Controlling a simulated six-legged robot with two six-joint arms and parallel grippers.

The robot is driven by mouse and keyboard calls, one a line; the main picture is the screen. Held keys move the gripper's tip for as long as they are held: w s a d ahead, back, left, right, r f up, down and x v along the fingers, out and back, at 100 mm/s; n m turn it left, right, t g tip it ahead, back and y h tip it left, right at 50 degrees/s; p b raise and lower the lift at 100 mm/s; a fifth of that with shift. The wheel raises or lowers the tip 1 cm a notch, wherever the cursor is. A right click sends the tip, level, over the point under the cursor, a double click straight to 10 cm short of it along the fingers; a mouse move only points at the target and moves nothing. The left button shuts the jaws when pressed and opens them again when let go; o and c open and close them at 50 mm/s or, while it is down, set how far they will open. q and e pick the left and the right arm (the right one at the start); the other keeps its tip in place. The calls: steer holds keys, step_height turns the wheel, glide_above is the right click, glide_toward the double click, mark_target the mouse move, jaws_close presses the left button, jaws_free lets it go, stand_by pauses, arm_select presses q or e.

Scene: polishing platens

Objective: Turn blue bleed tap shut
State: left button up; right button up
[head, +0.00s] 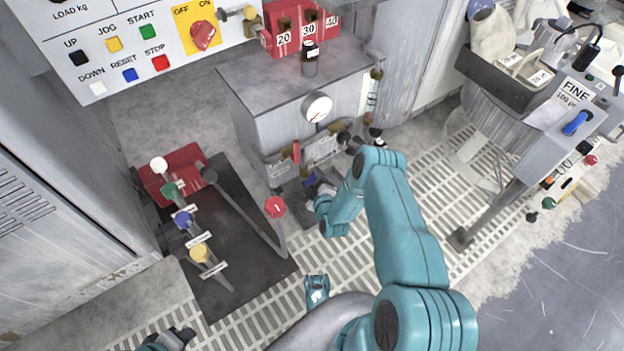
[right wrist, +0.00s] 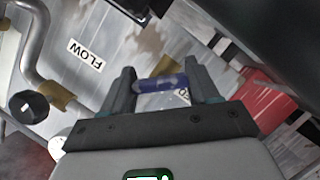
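The blue bleed tap (head: 311,181) is low on the front of the grey cabinet, small and partly hidden by my right gripper (head: 325,190). In the right wrist view its blue handle (right wrist: 160,84) lies crosswise between the two spread fingers of my right gripper (right wrist: 162,82). The handle spans nearly the whole gap; I cannot tell whether the fingers touch it. A label is partly hidden behind it. My left gripper (head: 178,338) is at the bottom left edge of the head view, far from the tap, and its fingers are unclear.
The cabinet (head: 260,135) also carries a gauge (head: 317,107) and a red handle (head: 296,152). A red-knobbed lever (head: 276,207) stands left of my right gripper. A FLOW label (right wrist: 85,56), a bent pipe (right wrist: 35,50) and a black knob (right wrist: 30,105) are close to the gripper.

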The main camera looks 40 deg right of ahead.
steer(key=shift+w+a, duration=0.1)
stand_by(0.3)
steer(key=shift+r+m+y, duration=0.1)
steer(key=shift+m+y, duration=0.5)
steer(key=shift+m, duration=0.2)
steer(key=m+y, duration=0.1)
steer(key=m, duration=0.1)
steer(key=shift+m+y, duration=0.4)
steer(key=shift+w+m+y, duration=0.15)
steer(key=shift+m+y, duration=0.45)
steer(key=shift+m, duration=0.2)
steer(key=shift+r, duration=0.1)
steer(key=o, duration=1)
steer(key=shift+o, duration=0.2)
